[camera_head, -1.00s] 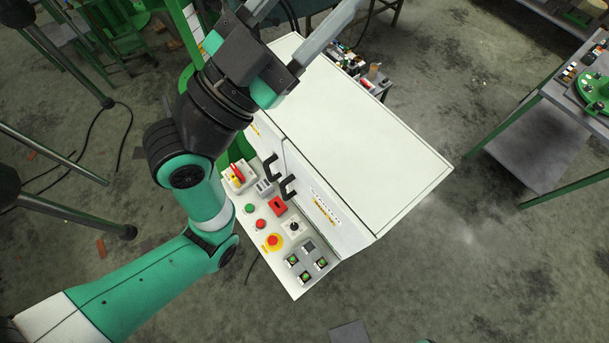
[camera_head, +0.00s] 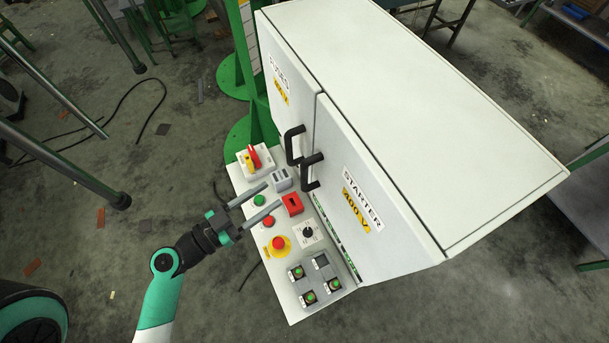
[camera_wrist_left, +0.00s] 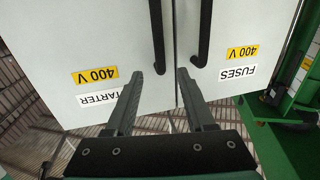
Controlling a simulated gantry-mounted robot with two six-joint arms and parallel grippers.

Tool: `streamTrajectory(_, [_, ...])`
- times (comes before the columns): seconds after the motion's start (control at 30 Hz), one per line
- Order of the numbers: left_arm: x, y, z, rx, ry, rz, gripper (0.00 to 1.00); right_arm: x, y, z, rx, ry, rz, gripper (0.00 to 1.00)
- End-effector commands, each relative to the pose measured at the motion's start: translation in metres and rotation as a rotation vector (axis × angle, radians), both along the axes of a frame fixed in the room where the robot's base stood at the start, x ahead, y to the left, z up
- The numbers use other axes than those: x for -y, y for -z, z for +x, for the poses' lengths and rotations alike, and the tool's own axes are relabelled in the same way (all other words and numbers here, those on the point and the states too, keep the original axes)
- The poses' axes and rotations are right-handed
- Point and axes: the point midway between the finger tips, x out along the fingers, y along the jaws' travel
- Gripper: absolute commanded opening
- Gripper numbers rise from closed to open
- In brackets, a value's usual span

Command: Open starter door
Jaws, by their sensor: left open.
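The starter door (camera_head: 365,215), white with a yellow 400 V label, is on the cabinet front and looks shut. Its black handle (camera_head: 313,172) is beside the fuses door handle (camera_head: 293,146). My left gripper (camera_head: 274,195) is open and empty in front of the cabinet, over the control panel in the picture. In the left wrist view, upside down, the starter door (camera_wrist_left: 55,40) is on the left. The lower end of the starter handle (camera_wrist_left: 157,35) appears between the fingertips (camera_wrist_left: 160,76); contact is not visible. My right gripper is not in view.
The fuses door (camera_head: 284,75) adjoins the starter door. The control panel (camera_head: 290,302) below has buttons, an emergency stop (camera_head: 279,244) and a red-yellow rotary switch (camera_head: 253,158). A green post stands behind the cabinet's left side. Floor left of the panel is mostly open.

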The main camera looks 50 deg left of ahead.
Motion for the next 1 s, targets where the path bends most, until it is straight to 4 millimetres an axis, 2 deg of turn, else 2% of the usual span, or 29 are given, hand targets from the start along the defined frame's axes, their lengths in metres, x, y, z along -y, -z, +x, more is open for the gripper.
streamTrajectory(0.13, [0.001, -0.003, 0.01, -0.001, 0.006, 0.002, 0.55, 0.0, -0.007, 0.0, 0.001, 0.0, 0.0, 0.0])
streamTrajectory(0.27, [0.004, -0.005, 0.03, 0.0, 0.011, 0.003, 0.55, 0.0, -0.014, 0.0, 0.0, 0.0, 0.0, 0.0])
streamTrajectory(0.4, [0.006, -0.007, 0.064, 0.001, 0.012, 0.003, 0.55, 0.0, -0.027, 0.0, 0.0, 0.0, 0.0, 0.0])
streamTrajectory(0.6, [0.006, -0.005, 0.102, 0.001, 0.005, 0.002, 0.55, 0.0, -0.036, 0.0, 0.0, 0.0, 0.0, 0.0])
streamTrajectory(0.77, [0.006, -0.003, 0.115, 0.0, 0.003, 0.002, 0.55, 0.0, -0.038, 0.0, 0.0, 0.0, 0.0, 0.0])
streamTrajectory(1.0, [0.006, -0.001, 0.117, 0.0, 0.003, 0.002, 0.55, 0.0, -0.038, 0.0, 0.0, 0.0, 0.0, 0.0])
